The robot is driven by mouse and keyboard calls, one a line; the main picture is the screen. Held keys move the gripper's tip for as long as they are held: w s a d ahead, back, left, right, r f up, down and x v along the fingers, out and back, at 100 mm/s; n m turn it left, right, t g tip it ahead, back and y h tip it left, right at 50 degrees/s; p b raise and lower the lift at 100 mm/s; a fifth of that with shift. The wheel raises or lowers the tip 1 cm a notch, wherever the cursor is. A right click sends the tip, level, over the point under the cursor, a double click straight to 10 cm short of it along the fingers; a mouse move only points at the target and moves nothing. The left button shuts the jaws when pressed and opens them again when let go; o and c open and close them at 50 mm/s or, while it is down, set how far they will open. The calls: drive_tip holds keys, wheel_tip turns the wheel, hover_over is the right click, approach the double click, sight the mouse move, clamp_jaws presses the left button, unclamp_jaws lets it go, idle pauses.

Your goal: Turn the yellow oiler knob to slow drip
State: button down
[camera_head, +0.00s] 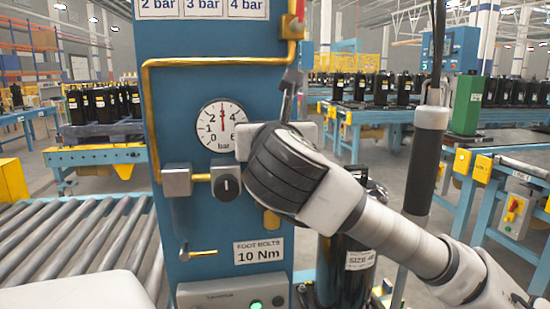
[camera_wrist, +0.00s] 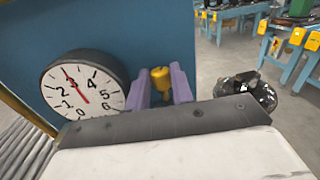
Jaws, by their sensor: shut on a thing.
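The yellow oiler knob (camera_wrist: 161,78) shows in the wrist view, against the blue panel and right of the gauge. My gripper (camera_wrist: 163,84) has its two purple fingers on either side of the knob and is shut on it. In the head view my arm's dark wrist (camera_head: 285,170) covers the knob and the fingers. A yellow part (camera_head: 271,221) shows just below the wrist on the panel; I cannot tell if it belongs to the oiler.
The round pressure gauge (camera_head: 222,126) sits close left of my gripper, its needle near 3. A black compressor (camera_head: 345,262) stands below my arm.

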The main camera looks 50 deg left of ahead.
drive_tip(key=shift+s+a+f+m+t+h+b, duration=0.1)
drive_tip(key=shift+m+t+h+b, duration=0.4)
drive_tip(key=shift+b, duration=0.3)
drive_tip(key=shift+s+a+f+m+t+h+b, duration=0.1)
drive_tip(key=shift+m+t+h+b, duration=0.4)
drive_tip(key=shift+b, duration=0.3)
drive_tip(key=shift+r, duration=0.15)
drive_tip(key=c, duration=1.2)
unclamp_jaws()
drive_tip(key=shift+w+d, duration=0.1)
drive_tip(key=shift+d, duration=0.05)
